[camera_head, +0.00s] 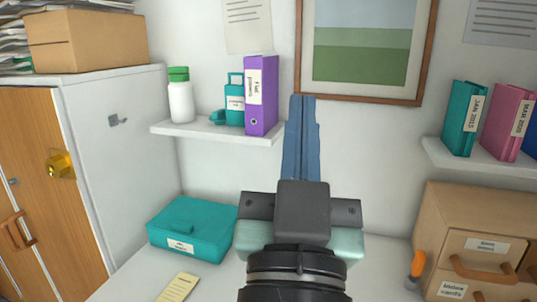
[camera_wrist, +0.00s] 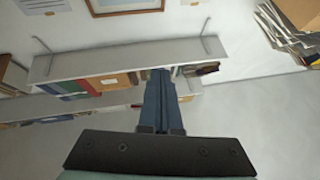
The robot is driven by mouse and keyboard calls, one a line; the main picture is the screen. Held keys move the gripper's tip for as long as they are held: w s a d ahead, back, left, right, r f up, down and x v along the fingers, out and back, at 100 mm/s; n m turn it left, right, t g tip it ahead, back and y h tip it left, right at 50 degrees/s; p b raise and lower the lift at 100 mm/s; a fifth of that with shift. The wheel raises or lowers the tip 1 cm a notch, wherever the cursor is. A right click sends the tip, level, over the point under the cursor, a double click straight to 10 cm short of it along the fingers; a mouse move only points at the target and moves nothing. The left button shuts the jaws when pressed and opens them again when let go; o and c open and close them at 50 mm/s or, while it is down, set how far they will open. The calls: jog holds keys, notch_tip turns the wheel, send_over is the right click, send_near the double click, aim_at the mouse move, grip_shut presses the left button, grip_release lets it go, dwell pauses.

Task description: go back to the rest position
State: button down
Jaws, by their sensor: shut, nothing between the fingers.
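My gripper (camera_head: 301,125) is raised in the middle of the head view, its long blue fingers pointing up and closed together. Nothing shows between them. It stands in front of the wall, to the right of the purple binder and below the framed picture. In the wrist view my gripper (camera_wrist: 162,78) also shows with its fingers together, seen against a long shelf (camera_wrist: 120,64) with several binders and boxes. The wrist and lower arm hide part of the desk in the head view.
A left wall shelf (camera_head: 215,130) holds a white bottle (camera_head: 180,100) and a purple binder (camera_head: 261,95). A teal box (camera_head: 190,238) lies on the desk (camera_head: 135,285). A drawer unit (camera_head: 440,225) stands right, below a shelf with binders. A cabinet (camera_head: 125,165) stands left.

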jog(key=s+a+r+n+t+y+p, duration=0.1)
jog(key=s+r+p, duration=0.1)
jog(key=r+p, duration=0.4)
jog(key=s+a+r+t+y+p, duration=0.2)
jog(key=r+p, duration=0.5)
jog(key=r, duration=0.9)
jog(key=shift+s+r+n, duration=0.35)
jog(key=shift+s+n, duration=0.05)
jog(key=shift+s, duration=0.2)
